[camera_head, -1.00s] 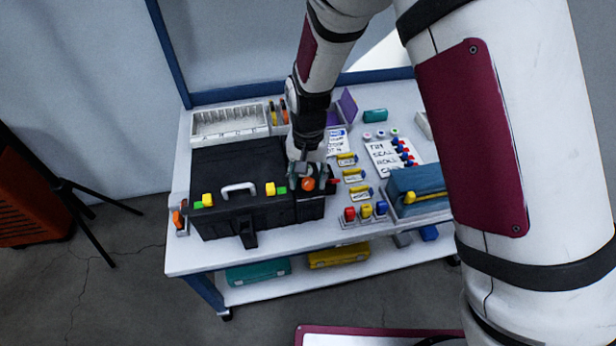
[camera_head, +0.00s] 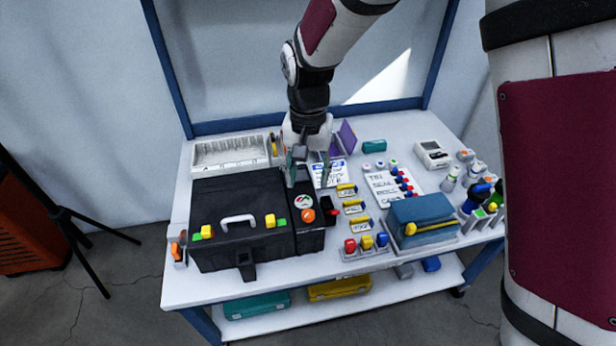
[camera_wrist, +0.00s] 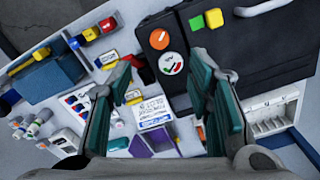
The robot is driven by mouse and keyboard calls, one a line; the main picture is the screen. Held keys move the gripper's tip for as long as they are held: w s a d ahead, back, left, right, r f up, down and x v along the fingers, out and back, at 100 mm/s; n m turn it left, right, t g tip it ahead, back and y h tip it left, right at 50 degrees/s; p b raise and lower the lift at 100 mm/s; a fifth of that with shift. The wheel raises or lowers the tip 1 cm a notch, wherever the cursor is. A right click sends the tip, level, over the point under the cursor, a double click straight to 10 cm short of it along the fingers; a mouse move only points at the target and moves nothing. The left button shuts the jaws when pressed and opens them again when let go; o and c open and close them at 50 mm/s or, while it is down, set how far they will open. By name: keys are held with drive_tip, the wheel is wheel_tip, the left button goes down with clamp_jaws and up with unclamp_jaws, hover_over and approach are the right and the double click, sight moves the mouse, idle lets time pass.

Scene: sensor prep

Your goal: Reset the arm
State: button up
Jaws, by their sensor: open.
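My gripper (camera_head: 309,170) is open and empty above the workbench, just behind the black device with an orange knob and a round gauge. Its teal finger pads show in the wrist view (camera_wrist: 168,95), spread apart with nothing between them. Below the gap in the wrist view lie a printed label card (camera_wrist: 153,112) and part of the white table top. In the head view the arm reaches down from the top, and my gripper partly hides the card and the purple item (camera_head: 346,137).
A black case (camera_head: 240,205) with a grey handle stands left of the gripper, beside the black device (camera_head: 310,238). A white divided tray (camera_head: 230,152) is behind it. A blue pouch (camera_head: 422,212), vials and colored blocks crowd the right side. The lower shelf holds teal and yellow cases.

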drive_tip(key=shift+d+r, duration=0.1)
drive_tip(key=s+d+r, duration=1)
drive_tip(key=d+r, duration=0.3)
drive_tip(key=s+d+r+n+t, duration=0.1)
drive_tip(key=s+d, duration=0.3)
drive_tip(key=s, duration=0.5)
drive_tip(key=s+d+r+t, duration=0.1)
drive_tip(key=s+d, duration=0.4)
drive_tip(key=s, duration=0.5)
wheel_tip(320, 180, up, 14)
drive_tip(key=t+p, duration=0.2)
drive_tip(key=p, duration=1)
drive_tip(key=shift+r+p, duration=0.15)
drive_tip(key=shift+p, duration=0.15)
